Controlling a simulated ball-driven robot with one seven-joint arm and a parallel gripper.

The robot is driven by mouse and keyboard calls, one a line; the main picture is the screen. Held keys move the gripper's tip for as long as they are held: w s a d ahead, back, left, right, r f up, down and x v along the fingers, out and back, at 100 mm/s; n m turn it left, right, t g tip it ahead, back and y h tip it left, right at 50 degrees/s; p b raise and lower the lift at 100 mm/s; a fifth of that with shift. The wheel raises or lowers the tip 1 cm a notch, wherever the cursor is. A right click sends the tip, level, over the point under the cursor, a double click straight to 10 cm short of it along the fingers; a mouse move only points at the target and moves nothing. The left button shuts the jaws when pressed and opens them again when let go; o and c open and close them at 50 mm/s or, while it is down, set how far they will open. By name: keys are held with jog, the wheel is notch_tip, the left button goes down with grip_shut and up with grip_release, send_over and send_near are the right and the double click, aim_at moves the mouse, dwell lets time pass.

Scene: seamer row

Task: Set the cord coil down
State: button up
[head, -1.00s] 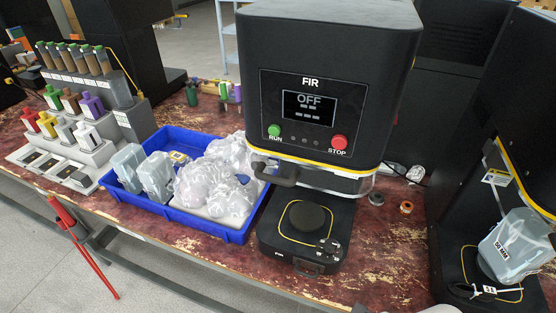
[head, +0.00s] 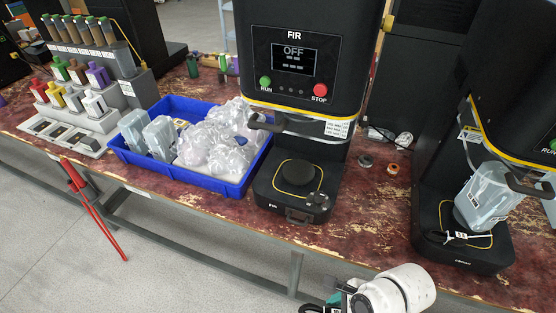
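My gripper (head: 334,303) has entered at the bottom edge of the head view, in front of the bench, with the white wrist to its right. Dark looped strands, which look like the cord coil (head: 311,308), show at its fingers, clear of the bench top. The fingers look closed on them, though the bottom edge cuts off most of both. The bench top (head: 372,225) is worn dark red, with a bare stretch behind the gripper.
The FIR machine (head: 292,215) stands at the middle, its display reading OFF. A blue tray (head: 228,188) with clear bags is left of it. Another machine (head: 462,250) holding a clear jug (head: 484,198) is at right.

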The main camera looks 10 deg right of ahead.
jog(key=w+a+r+n+g, duration=0.1)
jog(key=w+a+n+g, duration=0.3)
jog(key=w+a+n, duration=0.65)
jog(key=w+d+f+n+g+h, duration=0.1)
jog(key=d+n+h, duration=0.1)
jog(key=d+n, duration=0.4)
jog(key=d+f+n+g+h, duration=0.1)
jog(key=d+f+n+h, duration=0.1)
jog(key=d+n, duration=0.4)
jog(key=shift+w+d, duration=0.3)
jog(key=shift+w, duration=0.05)
